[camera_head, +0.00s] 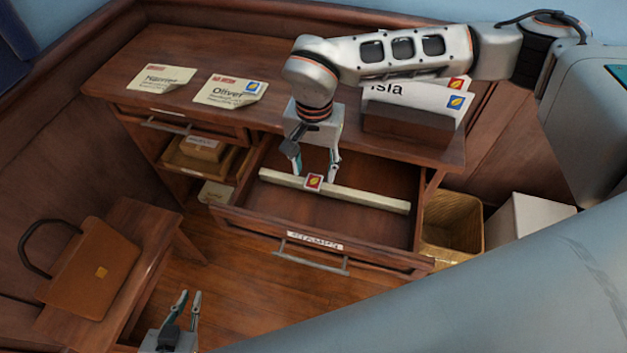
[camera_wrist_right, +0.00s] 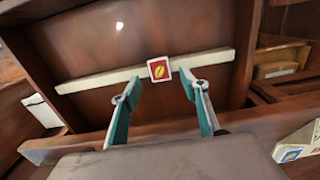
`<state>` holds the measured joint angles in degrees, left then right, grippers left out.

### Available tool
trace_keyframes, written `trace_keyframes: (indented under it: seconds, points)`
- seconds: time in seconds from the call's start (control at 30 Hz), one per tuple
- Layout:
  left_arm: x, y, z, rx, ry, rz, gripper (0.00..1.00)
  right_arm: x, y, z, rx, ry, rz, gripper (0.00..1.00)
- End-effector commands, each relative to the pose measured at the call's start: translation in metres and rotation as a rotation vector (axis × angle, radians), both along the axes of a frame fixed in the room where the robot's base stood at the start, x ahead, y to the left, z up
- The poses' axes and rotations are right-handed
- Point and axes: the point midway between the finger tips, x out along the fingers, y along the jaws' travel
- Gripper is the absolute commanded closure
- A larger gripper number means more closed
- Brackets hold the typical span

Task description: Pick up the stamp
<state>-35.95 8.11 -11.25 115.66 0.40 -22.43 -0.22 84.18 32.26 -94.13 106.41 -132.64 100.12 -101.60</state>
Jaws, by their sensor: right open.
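The stamp (camera_head: 313,182) is a small red square with a yellow shape and a pale border. It sits on a long cream strip (camera_head: 371,198) that runs across the open drawer (camera_head: 250,222). In the right wrist view the stamp (camera_wrist_right: 159,69) lies beyond the fingertips, roughly between them. My right gripper (camera_head: 315,176) is open above the drawer, its fingers pointing down to either side of the stamp; it also shows in the right wrist view (camera_wrist_right: 158,87). No contact with the stamp is visible. My left gripper (camera_head: 190,296) is low at the bottom left, fingers apart, empty.
Two envelopes (camera_head: 163,78) (camera_head: 229,90) lie on the desk top (camera_head: 215,53). A dark holder (camera_head: 408,131) with stamped envelopes stands at its right. A wicker basket (camera_head: 452,222) is right of the drawer. A brown bag (camera_head: 93,268) rests on a bench at left.

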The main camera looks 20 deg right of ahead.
Motion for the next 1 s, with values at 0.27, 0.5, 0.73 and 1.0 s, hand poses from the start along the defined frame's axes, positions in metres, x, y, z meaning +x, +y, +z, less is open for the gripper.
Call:
trace_keyframes:
  seconds: [0.27, 0.5, 0.73, 1.0]
  points:
    - [-0.001, 0.0, -0.002, 0.003, 0.0, -0.002, 0.87, 0.0, 0.0, -0.026, 0.001, 0.0, 0.001, 0.56]
    - [0.0, -0.001, 0.0, 0.002, -0.002, -0.002, 0.87, 0.0, 0.0, -0.025, 0.001, -0.001, 0.001, 0.56]
    - [0.0, -0.001, 0.0, 0.0, -0.002, -0.002, 0.87, 0.0, 0.0, -0.027, 0.001, -0.001, 0.001, 0.56]
    - [-0.001, -0.001, -0.002, 0.002, 0.003, -0.002, 0.87, 0.0, 0.0, -0.029, 0.001, 0.0, 0.001, 0.83]
